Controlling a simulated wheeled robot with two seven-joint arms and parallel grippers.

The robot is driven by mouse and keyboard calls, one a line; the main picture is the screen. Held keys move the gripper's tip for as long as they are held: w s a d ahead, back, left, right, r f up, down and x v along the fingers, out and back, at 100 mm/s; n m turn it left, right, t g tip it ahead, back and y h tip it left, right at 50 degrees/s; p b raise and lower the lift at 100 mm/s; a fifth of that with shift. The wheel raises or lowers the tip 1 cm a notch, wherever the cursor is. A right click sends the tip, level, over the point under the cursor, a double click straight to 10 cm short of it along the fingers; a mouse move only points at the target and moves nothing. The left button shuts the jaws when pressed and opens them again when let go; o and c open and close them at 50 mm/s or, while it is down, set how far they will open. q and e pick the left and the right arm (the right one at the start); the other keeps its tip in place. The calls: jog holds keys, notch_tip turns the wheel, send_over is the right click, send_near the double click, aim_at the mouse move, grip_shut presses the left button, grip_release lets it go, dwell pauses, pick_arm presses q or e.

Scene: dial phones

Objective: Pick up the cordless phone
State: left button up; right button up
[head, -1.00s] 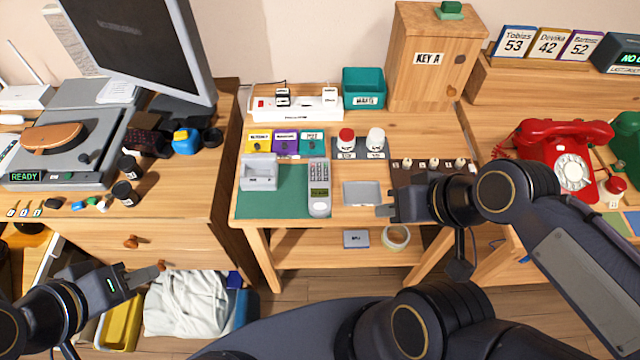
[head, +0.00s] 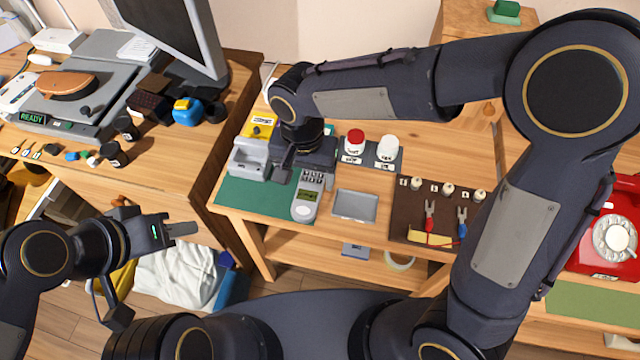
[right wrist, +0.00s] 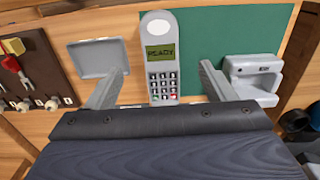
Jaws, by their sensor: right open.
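The grey cordless phone (head: 307,200) lies face up on the green mat (head: 250,200) on the middle table. In the right wrist view the phone (right wrist: 161,65) lies between the open fingers of my right gripper (right wrist: 163,76), with its screen reading READY.
A grey tray (head: 355,206) lies right of the phone. Red-topped and white-topped jars (head: 355,143) stand behind it. A brown tool mat (head: 410,225) with pliers lies further right. A red dial phone (head: 612,235) is at the far right.

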aim_at(306, 198)
notch_tip(306, 198, down, 8)
jog(key=shift+a+r, duration=0.1)
jog(key=shift+r, duration=0.15)
jog(key=c, duration=1.2)
